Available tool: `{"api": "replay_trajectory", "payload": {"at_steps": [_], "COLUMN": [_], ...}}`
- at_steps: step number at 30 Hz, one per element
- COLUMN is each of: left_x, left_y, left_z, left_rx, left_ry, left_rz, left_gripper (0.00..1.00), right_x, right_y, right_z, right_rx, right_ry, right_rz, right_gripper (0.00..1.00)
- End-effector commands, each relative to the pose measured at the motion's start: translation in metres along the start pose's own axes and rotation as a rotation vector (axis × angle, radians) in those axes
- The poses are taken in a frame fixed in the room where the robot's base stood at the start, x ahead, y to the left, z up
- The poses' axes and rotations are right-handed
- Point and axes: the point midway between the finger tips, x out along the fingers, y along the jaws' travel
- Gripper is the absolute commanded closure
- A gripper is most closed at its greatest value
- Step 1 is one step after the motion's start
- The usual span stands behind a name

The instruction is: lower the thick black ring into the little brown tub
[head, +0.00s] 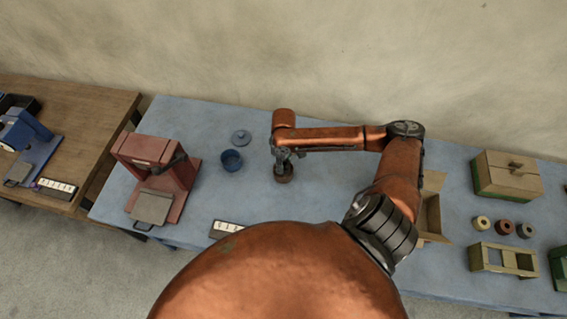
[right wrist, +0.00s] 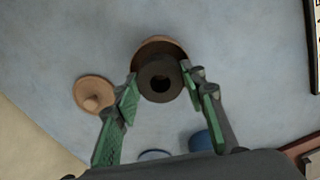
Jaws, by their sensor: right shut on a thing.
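The thick black ring (right wrist: 160,82) is between the fingertips of my right gripper (right wrist: 158,90), which is shut on it. The little brown tub (right wrist: 158,45) is right below the ring in the right wrist view; its far rim shows past the ring and the rest is hidden. The ring looks slightly off the tub's middle, and I cannot tell how high it is. In the head view the right gripper (head: 284,158) points down over the brown tub (head: 285,178). My left gripper is not in view.
A brown knobbed lid (right wrist: 95,94) lies beside the tub. A blue tub (head: 232,161) and blue lid (head: 241,137) stand left of the gripper. A red machine (head: 155,170) is farther left. An open box (head: 433,205) and several spools are right.

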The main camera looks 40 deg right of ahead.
Motion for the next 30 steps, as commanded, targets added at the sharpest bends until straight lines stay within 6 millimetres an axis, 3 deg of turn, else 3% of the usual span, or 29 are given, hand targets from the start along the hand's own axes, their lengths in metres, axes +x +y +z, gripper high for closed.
{"api": "replay_trajectory", "payload": {"at_steps": [30], "left_x": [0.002], "left_y": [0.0], "left_z": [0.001], "left_rx": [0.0], "left_ry": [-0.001], "left_rz": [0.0], "left_gripper": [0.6], "right_x": [0.016], "right_y": [-0.001], "right_z": [0.0], "right_rx": [0.0], "right_ry": [-0.001], "right_rz": [-0.001], "right_gripper": [0.87]}}
